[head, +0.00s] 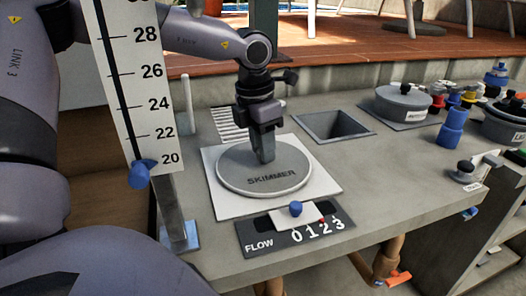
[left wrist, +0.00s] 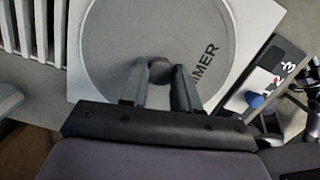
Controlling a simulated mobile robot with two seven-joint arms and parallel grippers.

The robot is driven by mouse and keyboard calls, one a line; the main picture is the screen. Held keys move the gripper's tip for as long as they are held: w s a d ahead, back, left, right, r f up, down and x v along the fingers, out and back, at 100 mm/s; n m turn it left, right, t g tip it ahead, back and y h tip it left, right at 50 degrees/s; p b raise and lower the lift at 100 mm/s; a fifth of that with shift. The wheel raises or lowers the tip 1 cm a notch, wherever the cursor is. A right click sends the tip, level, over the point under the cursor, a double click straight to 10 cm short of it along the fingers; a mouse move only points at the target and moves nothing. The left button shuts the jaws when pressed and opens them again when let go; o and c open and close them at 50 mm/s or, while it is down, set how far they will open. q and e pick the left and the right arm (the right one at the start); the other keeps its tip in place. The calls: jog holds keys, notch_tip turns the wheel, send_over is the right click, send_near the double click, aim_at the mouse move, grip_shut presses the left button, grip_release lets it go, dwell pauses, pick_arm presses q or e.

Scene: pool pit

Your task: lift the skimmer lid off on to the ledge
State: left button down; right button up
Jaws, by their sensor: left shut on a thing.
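The skimmer lid (head: 246,178) is a round grey disc lettered SKIMMER. It lies flat on a white square plate (head: 230,208) on the grey counter (head: 390,165). My left gripper (head: 264,158) points down over the lid's middle, its fingers shut on the lid's knob. In the left wrist view the lid (left wrist: 130,35) fills the top, and the dark round knob (left wrist: 160,70) sits between the two fingers of the left gripper (left wrist: 160,85). In the head view the fingers hide the knob. I cannot tell any gap under the lid. My right gripper is not in view.
A square opening (head: 335,125) lies behind the lid, with a slatted white grate (head: 228,124) to its left. A flow slider (head: 295,225) is in front. A scale board (head: 135,75) stands at left. Lidded pots (head: 403,101) and a blue fitting (head: 452,128) crowd the right.

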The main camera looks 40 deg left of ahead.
pick_arm(q)
notch_tip(320, 180, up, 18)
jog(key=p, duration=0.2)
jog(key=shift+f, duration=0.15)
dwell(0.5)
